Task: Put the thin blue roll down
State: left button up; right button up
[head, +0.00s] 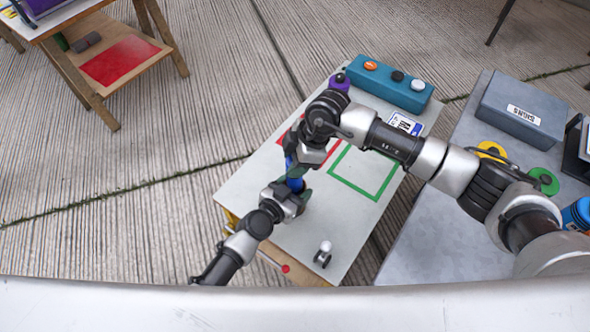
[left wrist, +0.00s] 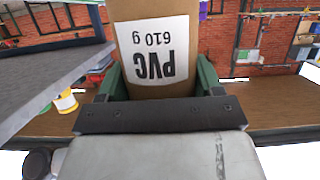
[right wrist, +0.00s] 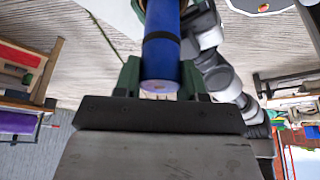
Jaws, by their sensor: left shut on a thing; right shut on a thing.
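The thin blue roll (head: 295,184) is held above the pale table (head: 255,205), partly hidden by my grippers. In the right wrist view the blue roll (right wrist: 161,62) has a black band and its near end lies between the fingers. My right gripper (head: 308,155) is shut on it. My left gripper (head: 290,196) meets the roll lower in the head view and is shut. The table has a green square outline (head: 373,196) and a partly hidden red outline (head: 333,150).
A teal box with knobs (head: 388,85), a purple object (head: 340,82) and a printed card (head: 405,124) stand at the table's back. A small white-topped object (head: 324,254) is near the front. A grey table at right holds a grey box (head: 520,110) and a green ring (head: 545,181).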

send_over(287, 184)
jog(key=d, duration=0.2)
jog(key=shift+f, duration=2.15)
jog(key=shift+f, duration=0.15)
jog(key=o, duration=1.2)
jog(key=v, duration=1.2)
jog(key=shift+s, duration=0.1)
